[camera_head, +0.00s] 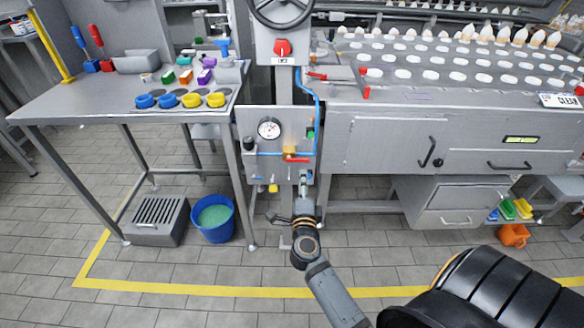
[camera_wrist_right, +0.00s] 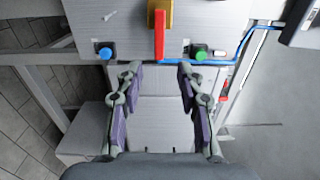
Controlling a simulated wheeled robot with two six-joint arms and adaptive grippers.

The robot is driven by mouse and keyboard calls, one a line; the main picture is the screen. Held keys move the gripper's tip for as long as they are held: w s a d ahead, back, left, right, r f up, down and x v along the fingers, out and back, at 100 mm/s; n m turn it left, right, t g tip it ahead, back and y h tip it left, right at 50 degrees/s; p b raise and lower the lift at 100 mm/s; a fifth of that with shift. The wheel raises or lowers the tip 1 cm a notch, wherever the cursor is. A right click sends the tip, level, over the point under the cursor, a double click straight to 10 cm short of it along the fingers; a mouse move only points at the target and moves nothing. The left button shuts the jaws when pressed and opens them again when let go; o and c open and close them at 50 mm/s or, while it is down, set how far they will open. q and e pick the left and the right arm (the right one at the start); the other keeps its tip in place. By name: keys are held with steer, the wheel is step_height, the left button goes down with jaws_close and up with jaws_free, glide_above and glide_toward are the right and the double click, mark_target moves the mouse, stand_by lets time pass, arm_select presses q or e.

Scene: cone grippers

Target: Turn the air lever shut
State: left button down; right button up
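The air lever (camera_head: 297,160) is a red handle on a brass valve (camera_head: 290,151) on the grey panel below the gauge. In the head view it lies roughly level, to the right of the valve. In the right wrist view the red lever (camera_wrist_right: 159,36) runs down the picture from the brass valve (camera_wrist_right: 176,14). My right gripper (camera_head: 304,184) is just below the panel's lower part; in the wrist view its fingers (camera_wrist_right: 158,75) are spread with nothing between them. The lever's end is just beyond the fingertips, apparently untouched. My left gripper is not in view.
A round gauge (camera_head: 269,128) sits at the panel's upper left. A blue hose (camera_wrist_right: 243,45) runs beside the lever. A blue button (camera_wrist_right: 105,53) and a green button (camera_wrist_right: 200,54) flank the lever. A blue bucket (camera_head: 213,217) stands on the floor at left.

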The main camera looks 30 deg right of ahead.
mark_target(303, 161)
steer(key=x, duration=1)
steer(key=shift+w+d+f+b, duration=0.1)
steer(key=shift+w+d+b, duration=0.1)
steer(key=shift+b, duration=0.2)
steer(key=shift+a, duration=0.1)
jaws_close()
